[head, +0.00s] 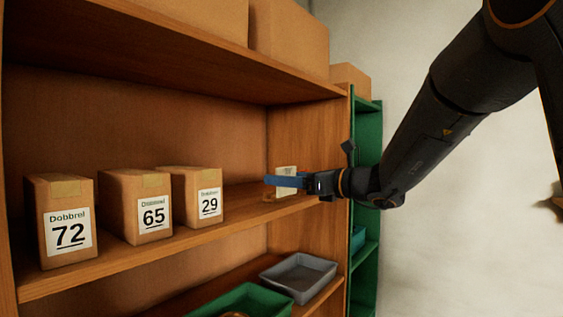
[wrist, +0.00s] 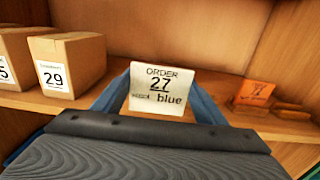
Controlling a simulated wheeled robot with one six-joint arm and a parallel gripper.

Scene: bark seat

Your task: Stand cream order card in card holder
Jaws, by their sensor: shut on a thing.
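In the head view my gripper mostly covers that spot.
Boxes marked 72 (head: 69,225), 65 (head: 140,210) and 29 (head: 198,200) stand left along the wooden shelf (head: 180,244). The shelf's right side panel (head: 310,135) is close to my gripper. Below are a grey tray (head: 298,273) and a green tray (head: 240,303).

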